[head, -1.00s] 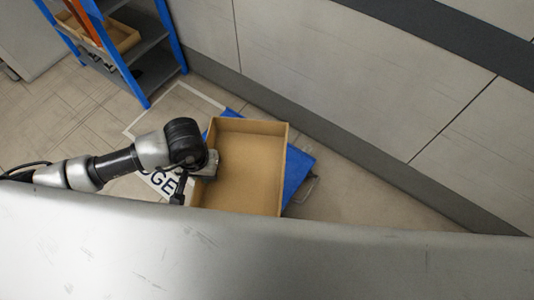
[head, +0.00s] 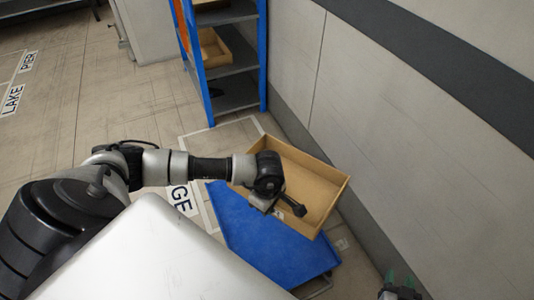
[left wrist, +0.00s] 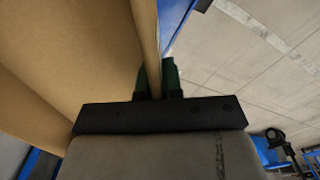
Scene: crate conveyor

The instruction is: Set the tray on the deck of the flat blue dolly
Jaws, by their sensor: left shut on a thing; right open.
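The tray (head: 308,186) is a tan, open, empty box in the head view; its near-left side is partly hidden by my arm. It is over the far right part of the flat blue dolly (head: 265,240) and sticks out past it toward the wall. I cannot tell whether it touches the deck. My left gripper (head: 268,207) is shut on the tray's near-left wall; in the left wrist view its green fingers clasp the tray wall (left wrist: 146,35). My right gripper (head: 401,291) is open and empty at the bottom right of the head view, apart from tray and dolly.
A blue-framed shelf (head: 235,70) with a tan tray (head: 213,52) on it stands behind. A grey wall (head: 420,150) runs close along the right. Floor labels and white outlines lie left of the dolly. The floor (head: 110,90) at left is clear.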

